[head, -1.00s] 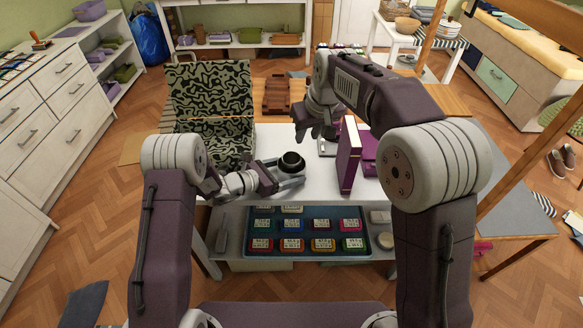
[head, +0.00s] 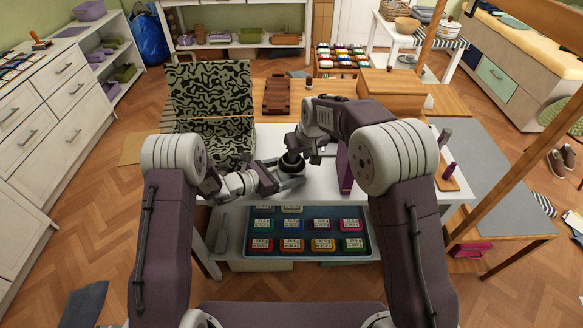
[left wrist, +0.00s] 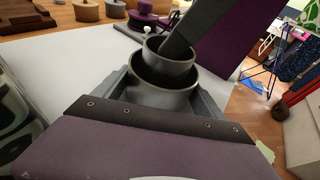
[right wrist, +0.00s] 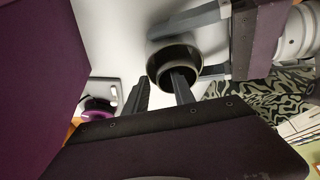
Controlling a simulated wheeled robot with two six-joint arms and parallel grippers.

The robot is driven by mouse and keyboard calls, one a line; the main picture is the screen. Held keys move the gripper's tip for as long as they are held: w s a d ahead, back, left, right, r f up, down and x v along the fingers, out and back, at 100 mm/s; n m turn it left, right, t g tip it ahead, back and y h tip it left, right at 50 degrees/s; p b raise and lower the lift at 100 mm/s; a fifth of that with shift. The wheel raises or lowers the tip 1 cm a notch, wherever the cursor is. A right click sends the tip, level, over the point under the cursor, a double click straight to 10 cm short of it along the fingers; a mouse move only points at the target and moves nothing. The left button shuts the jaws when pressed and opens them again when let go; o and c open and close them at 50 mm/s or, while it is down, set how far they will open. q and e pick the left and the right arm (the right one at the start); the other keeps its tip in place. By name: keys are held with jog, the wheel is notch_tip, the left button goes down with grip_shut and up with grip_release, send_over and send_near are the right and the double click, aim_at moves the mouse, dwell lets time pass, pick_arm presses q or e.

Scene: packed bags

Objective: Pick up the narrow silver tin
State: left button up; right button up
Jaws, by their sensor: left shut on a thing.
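A narrow silver tin (left wrist: 169,50), dark grey in this light, sits partly inside a wider grey tin (left wrist: 160,97) in the left wrist view. Both open tops show in the right wrist view, the narrow tin (right wrist: 181,65) within the wider tin (right wrist: 152,55). In the head view they stand at the white table's middle, partly covered. My left gripper (head: 281,180) is shut around the wider tin. My right gripper (right wrist: 161,90) is open over the tins; one finger reaches into the narrow tin and the other is outside. Whether it touches the wall is unclear.
A purple upright box (head: 344,172) stands just right of the tins, partly behind my right arm. A black-patterned open bag (head: 210,92) is at the left. A tray (head: 250,250) of several coloured tins is on the shelf below. The white tabletop (head: 325,190) has some clear room in front.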

grip_shut()
dwell(1.4)
